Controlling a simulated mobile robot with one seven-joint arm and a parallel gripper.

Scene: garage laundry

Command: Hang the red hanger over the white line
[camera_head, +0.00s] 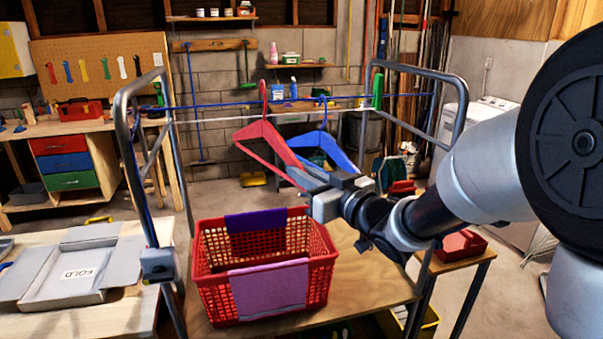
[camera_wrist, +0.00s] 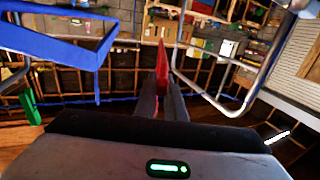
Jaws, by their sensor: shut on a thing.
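My gripper (camera_head: 312,186) is shut on the lower right part of the red hanger (camera_head: 262,134) and holds it tilted above the red basket. In the wrist view the gripper (camera_wrist: 161,88) has the red hanger (camera_wrist: 162,62) edge-on between its fingers. The hanger's hook shows in front of the white line (camera_head: 215,118) and the blue line behind it; I cannot tell whether the hook touches the white line. A blue hanger (camera_head: 338,154) hangs just right of the red one, its hook near the lines; it also shows in the wrist view (camera_wrist: 60,48).
A metal rack (camera_head: 128,95) carries the lines, with a green clip (camera_head: 377,91) at its right. Below, a red basket (camera_head: 215,290) with purple and pink cloths stands on a wooden table (camera_head: 375,288). A grey folding board (camera_head: 75,270) lies at left.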

